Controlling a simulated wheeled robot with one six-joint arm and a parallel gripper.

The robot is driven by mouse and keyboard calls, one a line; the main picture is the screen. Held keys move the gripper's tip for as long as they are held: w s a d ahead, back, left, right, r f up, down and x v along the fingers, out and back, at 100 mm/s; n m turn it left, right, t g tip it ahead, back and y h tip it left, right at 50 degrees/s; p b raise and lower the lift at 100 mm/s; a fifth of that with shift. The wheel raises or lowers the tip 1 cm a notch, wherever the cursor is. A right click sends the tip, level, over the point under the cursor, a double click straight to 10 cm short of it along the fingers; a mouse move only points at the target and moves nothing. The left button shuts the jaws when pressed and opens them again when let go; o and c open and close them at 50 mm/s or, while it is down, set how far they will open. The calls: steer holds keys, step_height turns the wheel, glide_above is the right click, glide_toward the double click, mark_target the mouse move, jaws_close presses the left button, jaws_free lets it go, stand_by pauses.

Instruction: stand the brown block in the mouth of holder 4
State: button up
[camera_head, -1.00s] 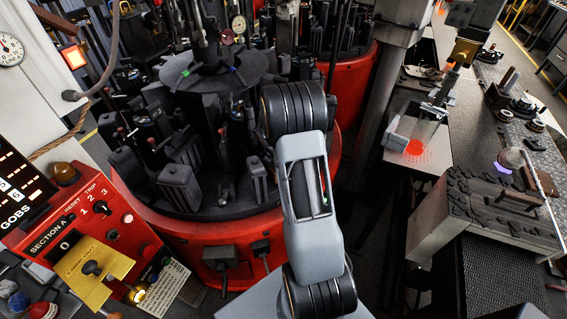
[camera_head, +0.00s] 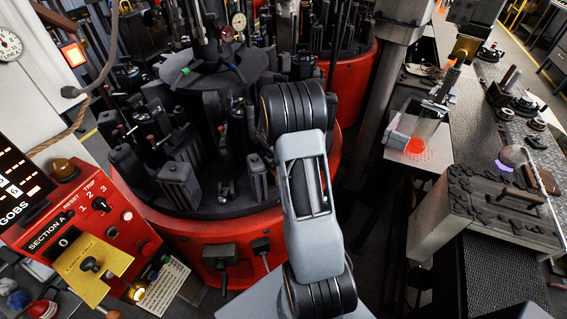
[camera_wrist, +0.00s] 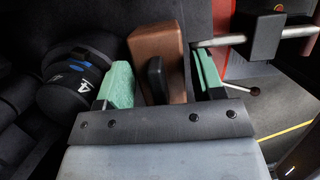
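In the wrist view, the brown block (camera_wrist: 150,47) stands between the green-padded fingers of my gripper (camera_wrist: 163,82). The left pad lies against the block's left edge, and the right pad is close along its right side. A dark rounded piece shows in front of the block's face. A black round holder marked 4 (camera_wrist: 72,92), with a blue strip, is left of my gripper, apart from the block. The block's far end and the holder's mouth cannot be made out. In the head view, my own arm hides the gripper and the block.
The red-rimmed machine (camera_head: 225,228) carries several dark moulds and upright blocks. A metal rod with a black clamp (camera_wrist: 258,38) crosses just right of my gripper. A red control panel (camera_head: 92,232) stands left; a cluttered workbench (camera_head: 470,205) stands right.

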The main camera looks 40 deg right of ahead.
steer(key=v, duration=1.3)
steer(key=s+a+r+m, duration=0.1)
steer(key=a+r+m, duration=0.1)
steer(key=s+a+r+m+t, duration=0.1)
steer(key=s+a+r+m, duration=0.1)
steer(key=a, duration=0.1)
steer(key=s+a+r+m+y, duration=0.1)
steer(key=s+a+r+m, duration=0.1)
steer(key=a+r, duration=0.1)
steer(key=shift+a+m+t, duration=0.2)
steer(key=shift+m+t, duration=0.1)
steer(key=shift+t, duration=0.1)
steer(key=s+a+r+m+t+y, duration=0.2)
steer(key=s+a+m, duration=0.8)
steer(key=s+m, duration=0.1)
steer(key=shift+s+r, duration=0.2)
steer(key=shift+r, duration=0.1)
